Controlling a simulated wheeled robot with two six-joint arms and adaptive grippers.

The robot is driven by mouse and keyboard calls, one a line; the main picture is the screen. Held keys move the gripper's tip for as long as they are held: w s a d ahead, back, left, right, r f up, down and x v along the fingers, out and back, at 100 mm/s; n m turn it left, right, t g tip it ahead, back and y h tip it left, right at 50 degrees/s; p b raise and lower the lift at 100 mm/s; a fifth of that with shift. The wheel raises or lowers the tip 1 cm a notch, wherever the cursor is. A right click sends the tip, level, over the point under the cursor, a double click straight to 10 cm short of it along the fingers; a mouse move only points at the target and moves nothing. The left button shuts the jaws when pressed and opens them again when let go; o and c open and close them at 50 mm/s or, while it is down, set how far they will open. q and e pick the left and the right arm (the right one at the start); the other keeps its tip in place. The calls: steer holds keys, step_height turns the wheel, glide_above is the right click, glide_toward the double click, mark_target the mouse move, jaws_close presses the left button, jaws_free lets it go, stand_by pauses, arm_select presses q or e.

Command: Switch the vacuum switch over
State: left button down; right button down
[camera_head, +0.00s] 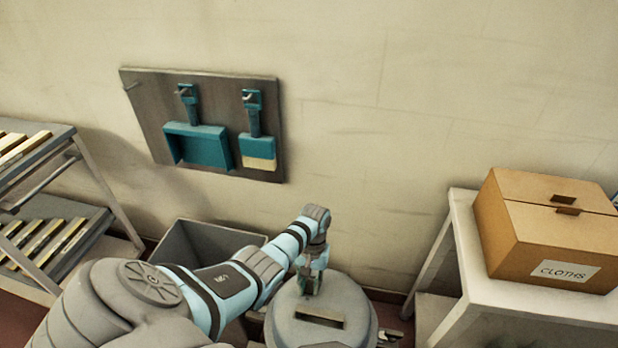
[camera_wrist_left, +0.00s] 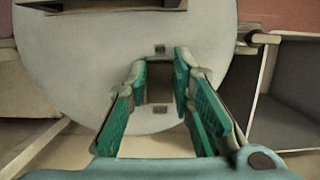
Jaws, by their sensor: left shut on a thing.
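The vacuum (camera_head: 350,296) is a grey round drum with a flat lid and a dark slot in it, standing low in the head view. Its pale lid (camera_wrist_left: 75,75) fills much of the left wrist view. The vacuum switch (camera_wrist_left: 158,92) is a small dark block on the lid, between two small marks. My left gripper (camera_head: 310,285) points down onto the lid. In the left wrist view its green-padded fingers (camera_wrist_left: 160,75) stand on either side of the switch and are shut on it. The gripper hides the switch in the head view. My right gripper is not in view.
A grey open bin (camera_head: 190,240) stands left of the vacuum, behind my left arm. A rack (camera_head: 90,165) with bars is at far left. A white table (camera_head: 462,235) with a cardboard box (camera_head: 545,225) is at right. A dustpan (camera_head: 200,148) and brush (camera_head: 256,140) hang on a wall board.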

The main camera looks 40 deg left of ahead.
mark_target(312, 280)
arm_select(q)
steer(key=c, duration=1.4)
jaws_free()
steer(key=v, duration=1.2)
